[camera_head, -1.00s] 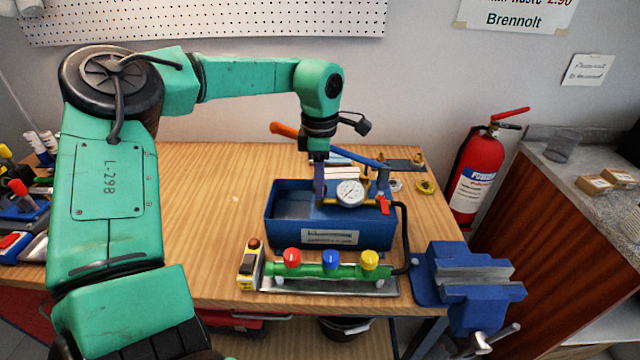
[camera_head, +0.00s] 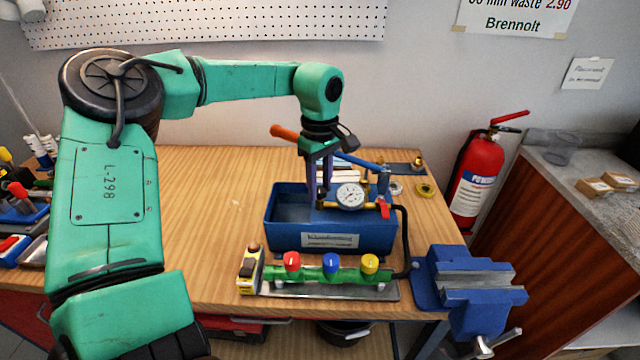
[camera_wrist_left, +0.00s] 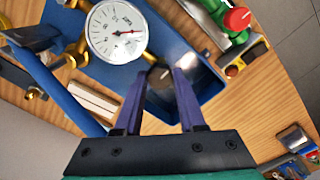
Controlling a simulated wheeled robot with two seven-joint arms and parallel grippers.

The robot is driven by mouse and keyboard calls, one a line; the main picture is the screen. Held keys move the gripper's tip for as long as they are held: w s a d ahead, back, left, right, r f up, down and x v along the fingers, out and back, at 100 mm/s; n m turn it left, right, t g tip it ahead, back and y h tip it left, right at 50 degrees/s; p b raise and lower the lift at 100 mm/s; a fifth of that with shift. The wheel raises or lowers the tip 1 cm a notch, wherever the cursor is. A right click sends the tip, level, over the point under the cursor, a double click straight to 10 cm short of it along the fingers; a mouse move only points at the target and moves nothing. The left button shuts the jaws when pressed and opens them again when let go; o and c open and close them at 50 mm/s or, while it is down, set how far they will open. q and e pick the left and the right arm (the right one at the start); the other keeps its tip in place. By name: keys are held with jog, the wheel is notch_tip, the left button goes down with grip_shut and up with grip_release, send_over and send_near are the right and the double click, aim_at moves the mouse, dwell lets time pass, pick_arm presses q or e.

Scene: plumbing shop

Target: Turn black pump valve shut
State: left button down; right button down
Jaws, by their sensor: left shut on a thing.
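The blue pump (camera_head: 284,238) stands on the wooden bench with a round white gauge (camera_head: 349,196); the gauge also shows in the wrist view (camera_wrist_left: 117,31). The black pump valve (camera_wrist_left: 160,77) is a small dark knob with a light mark, beside the gauge. My left gripper (camera_head: 318,204) points straight down over the pump's tank. Its two purple fingers (camera_wrist_left: 164,76) are shut on the black valve, one on each side. The fingers hide part of the valve, and it is hard to make out in the head view. My right gripper does not show.
A green manifold with red, blue and yellow knobs (camera_head: 331,263) lies in front of the pump. A blue vise (camera_head: 468,283) is on the bench's right corner. The pump's lever with an orange grip (camera_head: 285,131) rises behind my gripper. The bench's left middle is clear.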

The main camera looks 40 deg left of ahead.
aim_at(320, 189)
pick_arm(q)
jog(key=shift+w+r, duration=0.15)
jog(key=shift+r, duration=0.05)
dwell(0.3)
jog(key=shift+c, duration=2.4)
grip_release()
jog(key=shift+f, duration=0.1)
notch_tip(320, 189, up, 15)
jog(key=shift+f, duration=0.2)
